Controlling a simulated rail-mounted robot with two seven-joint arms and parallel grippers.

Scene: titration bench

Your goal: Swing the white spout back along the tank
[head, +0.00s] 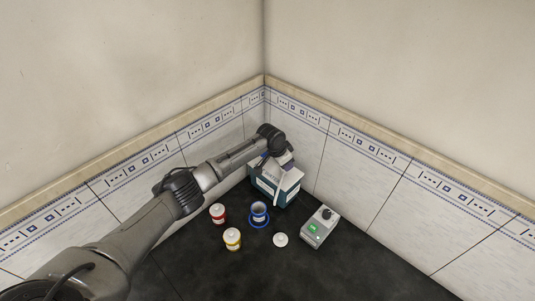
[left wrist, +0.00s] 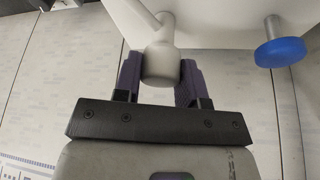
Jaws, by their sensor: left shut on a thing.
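The tank (head: 276,182) stands in the corner of the bench, a box with a pale top and dark teal sides. In the left wrist view its pale surface (left wrist: 220,20) fills the top. The white spout (left wrist: 160,62) has a rounded knob, with a thin arm running up and to the left from it. My left gripper (left wrist: 160,80) is shut on the knob, one purple finger on each side. In the head view the gripper (head: 281,160) is at the tank's top, and the spout is hard to make out there. My right gripper is not in view.
A blue cap (left wrist: 280,51) on a stem is right of the spout. In front of the tank are a red-banded jar (head: 217,214), a yellow-banded jar (head: 232,239), a blue-ringed cup (head: 258,215), a white lid (head: 280,240) and a grey device (head: 320,228). The dark front bench is clear.

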